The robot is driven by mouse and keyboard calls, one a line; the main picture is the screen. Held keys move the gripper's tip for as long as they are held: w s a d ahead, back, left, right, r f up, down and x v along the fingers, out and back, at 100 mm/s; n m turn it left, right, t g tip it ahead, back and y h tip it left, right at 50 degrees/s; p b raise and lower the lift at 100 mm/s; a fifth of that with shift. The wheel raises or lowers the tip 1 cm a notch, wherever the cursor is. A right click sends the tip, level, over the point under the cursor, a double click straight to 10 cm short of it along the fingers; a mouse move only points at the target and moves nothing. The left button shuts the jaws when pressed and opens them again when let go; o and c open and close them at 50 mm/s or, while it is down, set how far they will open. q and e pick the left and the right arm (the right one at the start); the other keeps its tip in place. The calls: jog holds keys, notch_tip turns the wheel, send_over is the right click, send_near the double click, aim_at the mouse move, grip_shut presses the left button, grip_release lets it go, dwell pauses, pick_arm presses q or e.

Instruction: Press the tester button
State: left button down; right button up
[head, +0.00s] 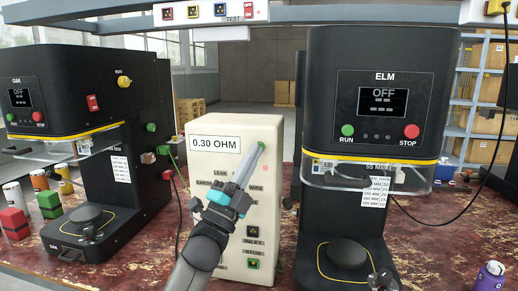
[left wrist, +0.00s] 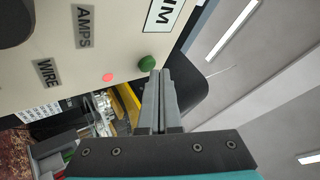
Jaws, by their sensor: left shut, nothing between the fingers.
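The tester is a cream box (head: 211,168) labelled 0.30 OHM, standing upright on the bench between two black machines. Its green button (head: 262,146) is at the upper right of the front face, and it also shows in the left wrist view (left wrist: 147,63). A red light (left wrist: 109,77) sits near the button. My left gripper (head: 257,154) is shut and empty, its fingertips right at the button; in the left wrist view the fingertips (left wrist: 160,74) are beside it. I cannot tell whether they touch it. My right gripper is not in view.
The OAK machine (head: 75,80) stands left of the tester and the ELM machine (head: 378,50) close on its right. A purple can (head: 490,277) is at the front right. A beam with a TEST panel (head: 212,14) hangs above.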

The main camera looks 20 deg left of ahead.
pick_arm(q)
jog(key=shift+h, duration=0.3)
jog(key=shift+w+a, duration=0.1)
jog(key=shift+w, duration=0.3)
dwell(0.3)
jog(key=shift+s, duration=0.1)
jog(key=shift+s+d, duration=0.2)
jog(key=shift+s, duration=0.5)
jog(key=shift+s+d+p, duration=0.2)
jog(key=shift+s+p, duration=0.2)
jog(key=shift+s, duration=0.4)
jog(key=shift+s+d+p, duration=0.2)
jog(key=shift+s+p, duration=0.15)
jog(key=shift+s, duration=0.5)
jog(key=shift+s+d+p, duration=0.2)
jog(key=shift+s+p, duration=0.2)
jog(key=shift+s, duration=0.4)
